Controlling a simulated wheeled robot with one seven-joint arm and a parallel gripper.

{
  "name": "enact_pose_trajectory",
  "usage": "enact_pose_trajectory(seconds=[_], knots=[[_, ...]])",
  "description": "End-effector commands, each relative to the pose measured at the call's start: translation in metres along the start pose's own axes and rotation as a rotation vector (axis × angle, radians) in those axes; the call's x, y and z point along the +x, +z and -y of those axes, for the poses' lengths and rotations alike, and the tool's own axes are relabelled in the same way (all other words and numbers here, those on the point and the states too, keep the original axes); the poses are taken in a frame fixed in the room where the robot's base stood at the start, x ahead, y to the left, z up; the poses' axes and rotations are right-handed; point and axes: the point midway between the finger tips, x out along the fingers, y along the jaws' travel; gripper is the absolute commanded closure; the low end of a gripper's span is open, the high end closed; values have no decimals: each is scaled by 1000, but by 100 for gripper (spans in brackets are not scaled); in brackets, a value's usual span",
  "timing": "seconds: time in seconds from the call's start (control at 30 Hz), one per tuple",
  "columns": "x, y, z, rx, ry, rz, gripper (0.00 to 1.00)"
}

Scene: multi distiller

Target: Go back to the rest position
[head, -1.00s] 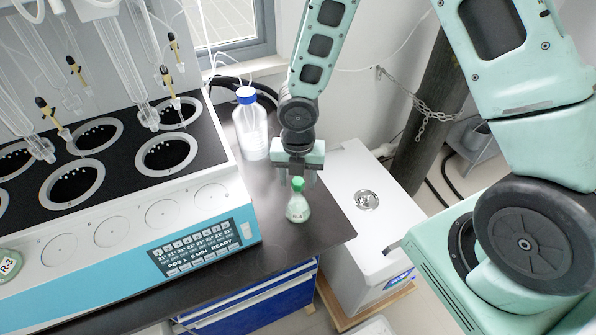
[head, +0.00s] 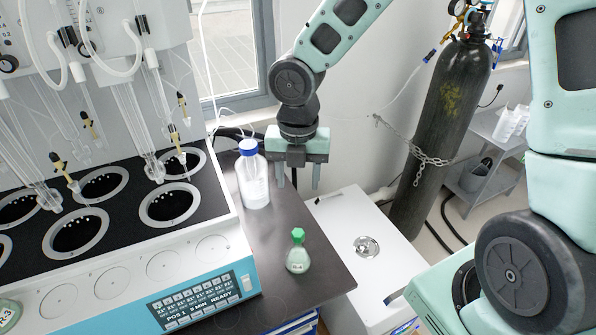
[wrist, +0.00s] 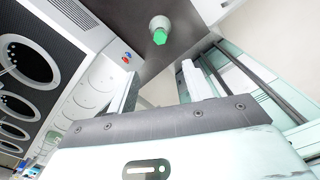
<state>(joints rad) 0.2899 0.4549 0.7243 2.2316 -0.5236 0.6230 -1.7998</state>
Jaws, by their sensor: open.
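My gripper (head: 298,182) is open and empty, pointing down above the back right part of the dark bench top. Its two fingers also show in the wrist view (wrist: 158,88), apart with nothing between them. A small flask with a green stopper (head: 297,257) stands upright on the bench top near its right edge, below and in front of my gripper and apart from it. The flask also shows from above in the wrist view (wrist: 159,26), beyond the fingertips.
A multi-position distiller (head: 110,250) with glass tubes fills the left. A blue-capped bottle (head: 254,180) stands between it and my gripper. A white box (head: 340,215) is right of the bench. A dark gas cylinder (head: 443,130) is chained at the wall.

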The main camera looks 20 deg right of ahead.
Motion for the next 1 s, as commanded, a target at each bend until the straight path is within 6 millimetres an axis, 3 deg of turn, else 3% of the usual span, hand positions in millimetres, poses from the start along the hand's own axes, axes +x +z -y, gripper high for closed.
enact_pose_trajectory(seconds=[0.67, 0.83, 1.0], knots=[[-4, -2, 0, 10, -2, 0, 49], [-5, -29, 1, 223, -22, 9, 49], [-9, -72, 5, 605, -36, 25, 49]])
